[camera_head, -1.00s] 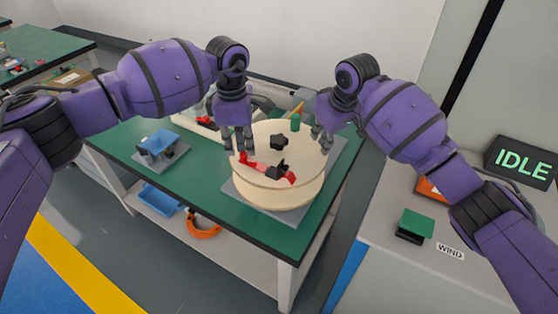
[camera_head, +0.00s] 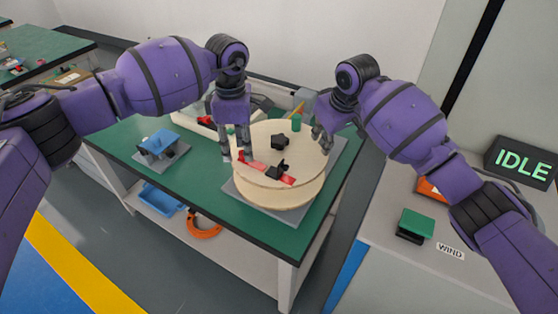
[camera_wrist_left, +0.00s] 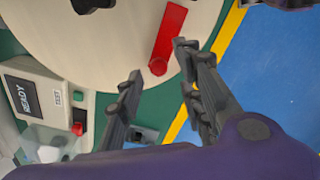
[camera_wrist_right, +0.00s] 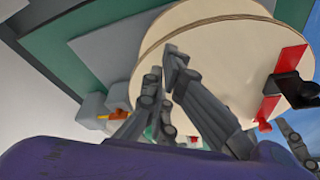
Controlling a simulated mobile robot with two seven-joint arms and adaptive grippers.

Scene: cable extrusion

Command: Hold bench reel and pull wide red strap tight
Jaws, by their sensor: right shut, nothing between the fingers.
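The bench reel (camera_head: 290,150) is a pale wooden drum on a grey plate. The wide red strap (camera_head: 256,165) lies across its top through a black buckle (camera_head: 279,169). My left gripper (camera_head: 236,155) is at the reel's left edge, by the strap's end. In the left wrist view its fingers (camera_wrist_left: 157,62) are spread, with the red strap (camera_wrist_left: 168,35) ending close to the gap between their tips. My right gripper (camera_head: 319,140) is at the reel's right rim. In the right wrist view its fingertips (camera_wrist_right: 163,70) are together beside the reel (camera_wrist_right: 215,60), with nothing between them.
A blue-topped device (camera_head: 158,143) stands left on the green bench (camera_head: 225,215). A black knob (camera_head: 279,142) and a green cylinder (camera_head: 296,122) are at the reel. At right, a counter holds a green-topped block (camera_head: 415,224) by a WIND label and an IDLE display (camera_head: 521,164).

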